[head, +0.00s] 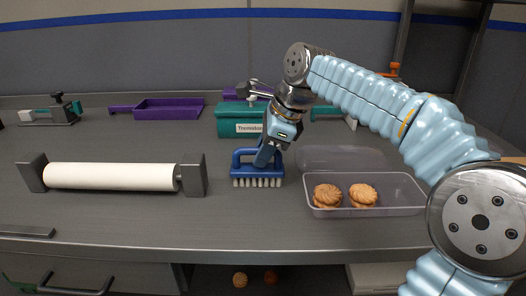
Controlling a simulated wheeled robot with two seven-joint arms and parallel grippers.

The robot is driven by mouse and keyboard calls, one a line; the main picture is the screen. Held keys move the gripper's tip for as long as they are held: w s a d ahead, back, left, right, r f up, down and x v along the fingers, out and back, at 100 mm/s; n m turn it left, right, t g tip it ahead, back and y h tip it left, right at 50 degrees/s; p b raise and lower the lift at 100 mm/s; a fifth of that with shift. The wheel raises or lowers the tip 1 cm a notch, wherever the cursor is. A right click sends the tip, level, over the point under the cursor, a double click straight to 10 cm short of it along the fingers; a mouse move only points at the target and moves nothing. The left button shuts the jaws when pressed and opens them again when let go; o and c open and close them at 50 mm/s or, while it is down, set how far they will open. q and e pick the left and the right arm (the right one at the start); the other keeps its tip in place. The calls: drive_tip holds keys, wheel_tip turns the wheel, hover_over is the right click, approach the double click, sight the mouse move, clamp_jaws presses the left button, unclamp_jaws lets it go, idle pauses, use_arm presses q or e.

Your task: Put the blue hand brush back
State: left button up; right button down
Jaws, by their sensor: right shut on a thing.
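The blue hand brush (243,171) has a loop handle and pale bristles pointing down. It is near the middle of the worktop, in front of the teal box. My right gripper (264,158) is shut on the brush handle from above and hides part of it. The bristles are at or just above the worktop; I cannot tell if they touch it. My left gripper is not in the head view.
A clear tray (400,208) with two biscuits (345,195) stands right of the brush. A white roller (112,177) on grey stands is to the left. Behind are a teal box (229,127) and a purple tray (168,112). The worktop's front middle is clear.

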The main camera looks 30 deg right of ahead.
drive_tip(key=c, duration=1)
unclamp_jaws()
drive_tip(key=shift+f, duration=0.1)
drive_tip(key=shift+o, duration=0.2)
drive_tip(key=shift+r, duration=0.25)
drive_tip(key=p+v, duration=0.1)
drive_tip(key=v, duration=1.1)
drive_tip(key=shift+p, duration=0.35)
drive_tip(key=shift+f, duration=0.1)
